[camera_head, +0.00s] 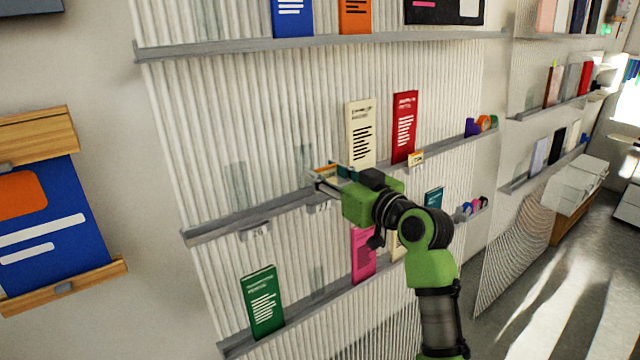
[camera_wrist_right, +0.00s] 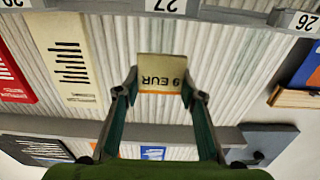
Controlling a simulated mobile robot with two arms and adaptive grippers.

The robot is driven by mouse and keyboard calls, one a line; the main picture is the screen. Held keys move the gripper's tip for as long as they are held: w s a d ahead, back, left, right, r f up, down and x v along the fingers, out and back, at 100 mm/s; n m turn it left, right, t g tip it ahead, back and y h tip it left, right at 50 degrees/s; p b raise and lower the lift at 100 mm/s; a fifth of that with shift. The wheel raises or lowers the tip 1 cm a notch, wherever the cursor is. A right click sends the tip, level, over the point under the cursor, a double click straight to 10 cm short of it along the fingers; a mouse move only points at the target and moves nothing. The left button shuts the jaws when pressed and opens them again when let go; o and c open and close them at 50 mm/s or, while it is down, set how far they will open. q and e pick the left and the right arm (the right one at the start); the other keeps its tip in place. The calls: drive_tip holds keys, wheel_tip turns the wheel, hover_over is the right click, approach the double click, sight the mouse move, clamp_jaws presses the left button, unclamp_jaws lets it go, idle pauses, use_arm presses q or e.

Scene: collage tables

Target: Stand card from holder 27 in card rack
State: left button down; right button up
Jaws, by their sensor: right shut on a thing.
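My right gripper (camera_head: 322,181) is at the middle shelf ledge, its fingers pointing left toward the ribbed wall. In the right wrist view, the gripper (camera_wrist_right: 160,86) is shut on a small cream card (camera_wrist_right: 158,70) reading "9 EUR", with an orange edge; the picture is upside down there. The card (camera_head: 327,169) is only partly visible in the head view. The label of holder 27 (camera_wrist_right: 166,6) is on the ledge near the card. I cannot tell whether the card touches the holder. I cannot make out a card rack. My left gripper is not in view.
A cream leaflet (camera_head: 361,133) and a red leaflet (camera_head: 404,127) stand on the same ledge (camera_head: 215,230). Label 26 (camera_head: 257,230) is to the left. A green leaflet (camera_head: 263,302) and a pink one (camera_head: 363,256) stand below. A wooden holder (camera_head: 40,137) hangs at left.

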sight(321, 191)
drive_tip(key=shift+w+a+f, duration=0.3)
drive_tip(key=shift+w+f, duration=0.1)
drive_tip(key=shift+f, duration=0.25)
drive_tip(key=f, duration=0.1)
drive_tip(key=f+p, duration=0.1)
drive_tip(key=w+f+p, duration=0.1)
drive_tip(key=shift+a+f, duration=0.3)
drive_tip(key=shift+a, duration=0.1)
drive_tip(key=shift+s+d+f, duration=0.1)
drive_tip(key=shift+f, duration=0.1)
drive_tip(key=shift+f, duration=0.25)
drive_tip(key=o, duration=0.7)
drive_tip(key=shift+r, duration=0.1)
